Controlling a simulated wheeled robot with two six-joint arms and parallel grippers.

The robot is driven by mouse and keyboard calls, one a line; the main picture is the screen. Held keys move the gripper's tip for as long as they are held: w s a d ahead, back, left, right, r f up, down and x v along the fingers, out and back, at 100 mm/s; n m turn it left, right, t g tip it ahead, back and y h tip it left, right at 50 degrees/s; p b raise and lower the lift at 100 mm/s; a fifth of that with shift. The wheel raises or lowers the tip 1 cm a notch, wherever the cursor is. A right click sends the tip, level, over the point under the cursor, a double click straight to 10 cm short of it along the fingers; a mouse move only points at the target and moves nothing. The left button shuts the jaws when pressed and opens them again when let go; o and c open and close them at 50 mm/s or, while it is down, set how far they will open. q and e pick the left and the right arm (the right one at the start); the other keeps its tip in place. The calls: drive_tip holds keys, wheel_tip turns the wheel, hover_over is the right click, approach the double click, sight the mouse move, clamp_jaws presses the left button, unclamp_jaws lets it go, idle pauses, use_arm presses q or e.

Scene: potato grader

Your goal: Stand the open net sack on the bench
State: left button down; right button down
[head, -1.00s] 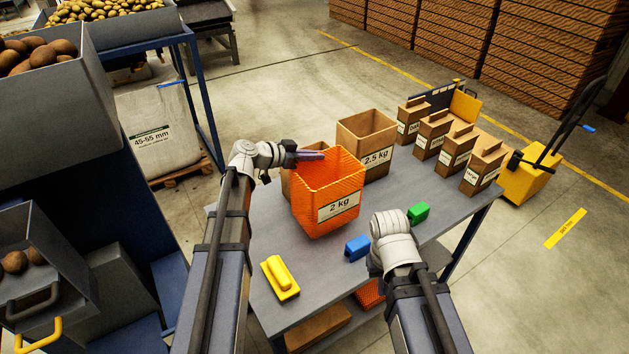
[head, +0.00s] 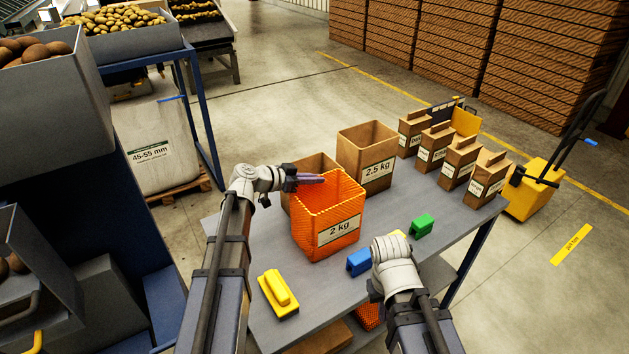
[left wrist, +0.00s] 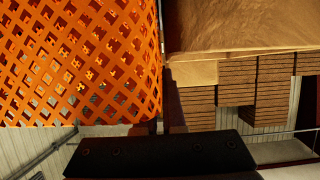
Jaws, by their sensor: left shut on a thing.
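The orange net sack (head: 328,222) with a "2 kg" label is upright and open at the top, over the middle of the grey bench (head: 400,205). Its base is at or just above the bench top; I cannot tell if it touches. My left gripper (head: 310,180) is shut on the sack's upper rim at its back left. In the left wrist view, the orange mesh (left wrist: 80,65) fills the left side, close to the camera. My right wrist is over the bench's front right; its jaws are hidden below it.
An open "2.5 kg" paper bag (head: 367,158) stands behind the sack, and another brown bag (head: 308,168) beside it. Yellow (head: 279,294), blue (head: 359,262) and green (head: 422,225) items lie on the bench. Several small labelled bags stand at right.

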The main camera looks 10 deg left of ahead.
use_arm(q)
drive_tip(key=c, duration=1.5)
unclamp_jaws()
drive_tip(key=shift+f, duration=0.15)
drive_tip(key=o, duration=0.5)
drive_tip(key=shift+r, duration=0.3)
drive_tip(key=p+v, duration=0.4)
drive_tip(key=v, duration=0.8)
drive_tip(key=shift+p, duration=0.4)
drive_tip(key=shift+f, duration=0.1)
